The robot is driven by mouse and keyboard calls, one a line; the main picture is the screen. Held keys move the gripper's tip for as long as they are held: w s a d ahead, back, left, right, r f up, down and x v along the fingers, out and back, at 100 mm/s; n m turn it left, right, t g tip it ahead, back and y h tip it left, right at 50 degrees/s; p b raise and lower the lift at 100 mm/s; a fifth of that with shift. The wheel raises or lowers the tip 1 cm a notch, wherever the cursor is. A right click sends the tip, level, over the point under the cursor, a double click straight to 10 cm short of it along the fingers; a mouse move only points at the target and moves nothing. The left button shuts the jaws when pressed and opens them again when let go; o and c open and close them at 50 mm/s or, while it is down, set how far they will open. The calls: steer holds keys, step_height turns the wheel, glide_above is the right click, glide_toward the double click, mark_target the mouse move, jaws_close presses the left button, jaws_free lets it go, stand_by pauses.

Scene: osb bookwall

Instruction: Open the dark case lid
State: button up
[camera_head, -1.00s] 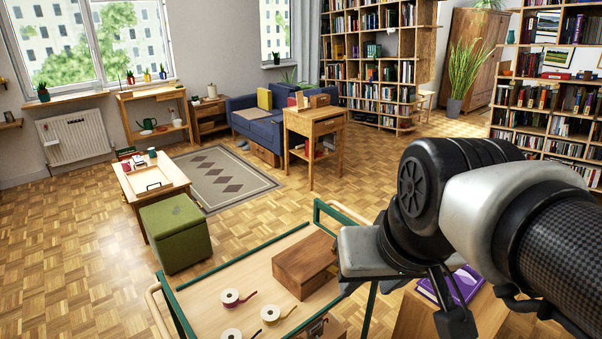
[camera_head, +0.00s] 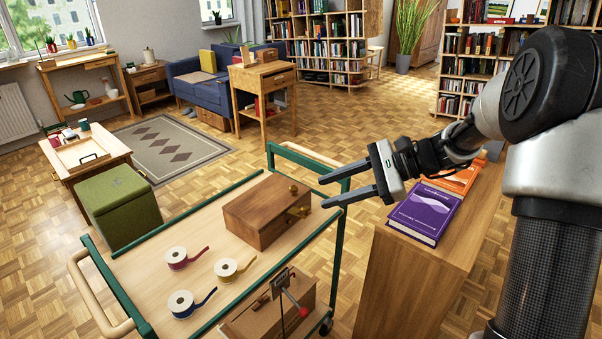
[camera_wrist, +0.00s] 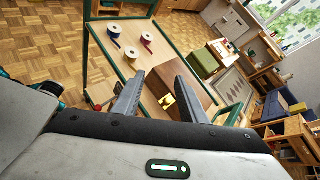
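The dark case (camera_head: 266,208) is a brown wooden box on the trolley's top board, towards its far right corner. Its lid looks shut, and brass-coloured fittings (camera_head: 297,211) show on its right-hand side. In the wrist view the case (camera_wrist: 178,92) lies ahead of my gripper, partly hidden behind a finger. My gripper (camera_head: 328,191) is open and empty. Its two fingers point left towards the case, with a small gap between fingertips and case. The fingers also show apart in the wrist view (camera_wrist: 166,98).
The trolley (camera_head: 160,241) has a green frame and holds three ribbon spools (camera_head: 182,303). A second wooden box (camera_head: 265,317) with a red-knobbed lever stands at its near edge. A wooden cabinet (camera_head: 390,285) with a purple book (camera_head: 425,212) stands to the right.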

mark_target(294, 187)
steer(key=w+d+f+m+t+y+b, duration=0.5)
steer(key=w+f+m, duration=0.3)
steer(key=w+f, duration=0.4)
steer(key=shift+h, duration=0.3)
steer(key=x, duration=0.5)
steer(key=b+x, duration=0.1)
steer(key=x, duration=0.4)
steer(key=f+b+x, duration=0.1)
steer(key=x, duration=0.5)
steer(key=shift+s, duration=0.1)
jaws_close()
